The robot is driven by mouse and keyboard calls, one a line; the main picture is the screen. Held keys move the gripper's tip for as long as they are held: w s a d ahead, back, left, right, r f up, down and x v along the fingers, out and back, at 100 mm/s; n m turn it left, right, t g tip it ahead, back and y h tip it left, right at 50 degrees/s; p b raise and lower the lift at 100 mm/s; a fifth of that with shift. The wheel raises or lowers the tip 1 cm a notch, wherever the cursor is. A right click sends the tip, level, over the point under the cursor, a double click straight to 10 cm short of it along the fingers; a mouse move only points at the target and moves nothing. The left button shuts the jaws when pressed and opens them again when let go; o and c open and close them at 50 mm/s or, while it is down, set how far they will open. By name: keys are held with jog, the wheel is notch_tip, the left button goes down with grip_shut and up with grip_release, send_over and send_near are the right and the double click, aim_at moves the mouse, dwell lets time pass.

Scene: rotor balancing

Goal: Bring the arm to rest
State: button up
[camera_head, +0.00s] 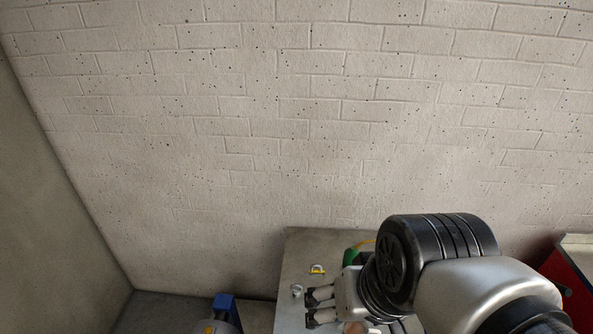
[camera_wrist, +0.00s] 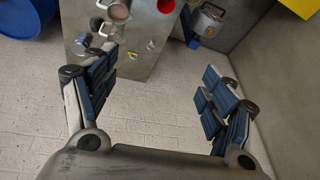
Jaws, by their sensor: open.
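My gripper (camera_head: 309,307) is at the lower middle of the head view, on the end of my arm, in front of a grey metal table. In the wrist view my gripper (camera_wrist: 160,78) shows its two blue-padded fingers spread wide, with nothing between them.
The grey table (camera_wrist: 140,62) carries several small metal parts and a red round item (camera_wrist: 166,6). A blue barrel (camera_wrist: 28,17) stands at the upper left. A grey and blue device (camera_wrist: 207,20) stands near the wall. The brick wall (camera_head: 300,120) fills the background.

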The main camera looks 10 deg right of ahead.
jog(key=shift+s+d+r+n+t+h, duration=0.15)
jog(key=shift+s+d+r+n, duration=0.05)
jog(key=shift+s+r+n, duration=0.2)
jog(key=shift+s+d+r+n+t+h, duration=0.15)
jog(key=shift+s+d+r+n, duration=0.1)
jog(key=shift+s+n, duration=0.2)
jog(key=shift+a, duration=0.1)
notch_tip(320, 180, down, 22)
jog(key=b, duration=2.2)
jog(key=shift+f, duration=0.2)
